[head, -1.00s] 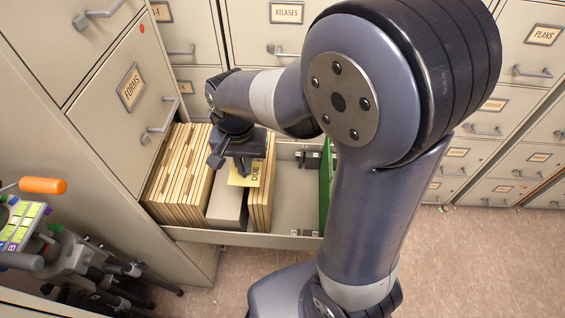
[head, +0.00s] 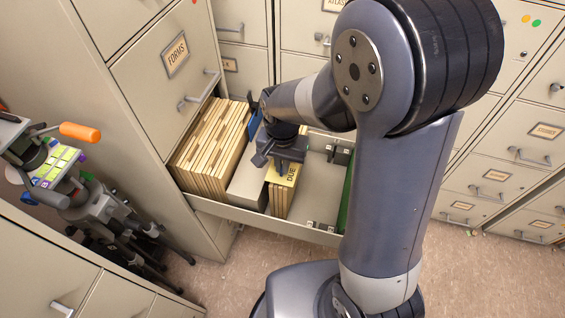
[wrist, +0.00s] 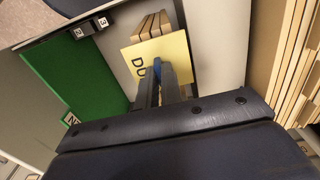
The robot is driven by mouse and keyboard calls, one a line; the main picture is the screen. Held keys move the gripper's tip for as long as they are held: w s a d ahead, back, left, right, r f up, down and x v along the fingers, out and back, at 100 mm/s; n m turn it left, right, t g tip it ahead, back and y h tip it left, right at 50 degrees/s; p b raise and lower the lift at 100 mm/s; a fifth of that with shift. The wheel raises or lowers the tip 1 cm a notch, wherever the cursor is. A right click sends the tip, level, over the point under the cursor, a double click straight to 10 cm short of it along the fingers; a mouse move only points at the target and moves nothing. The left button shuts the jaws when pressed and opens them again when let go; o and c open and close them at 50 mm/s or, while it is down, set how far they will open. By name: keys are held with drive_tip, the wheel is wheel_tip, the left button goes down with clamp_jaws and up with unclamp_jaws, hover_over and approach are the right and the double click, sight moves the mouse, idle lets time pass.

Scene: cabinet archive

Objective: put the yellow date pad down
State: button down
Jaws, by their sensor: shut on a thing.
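The yellow date pad (head: 291,174), with "DUE" printed on it, is at my gripper (head: 283,165) over the open drawer. My gripper is shut on it. In the wrist view the pad (wrist: 178,47) lies beneath my narrow dark fingers (wrist: 160,85), which cover part of it. In the head view the pad is at the small group of tan folders (head: 278,201); their ends also show beyond the pad in the wrist view (wrist: 153,25). I cannot tell whether the pad touches them. My gripper hides part of the pad.
The open drawer (head: 265,226) holds a thick row of tan folders (head: 212,150) at left, a grey block (head: 248,187) and a green divider (wrist: 75,90) at the other side. Bare drawer floor (head: 317,185) lies right of the small folders. A tripod with an orange handle (head: 80,131) stands at left.

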drive_tip(key=shift+f, duration=0.1)
drive_tip(key=c, duration=2)
unclamp_jaws()
drive_tip(key=shift+f, duration=0.1)
drive_tip(key=shift+c, duration=0.2)
drive_tip(key=o, duration=0.5)
drive_tip(key=shift+c, duration=0.2)
wheel_tip(320, 180, up, 12)
drive_tip(key=p, duration=0.1)
drive_tip(key=shift+r, duration=0.25)
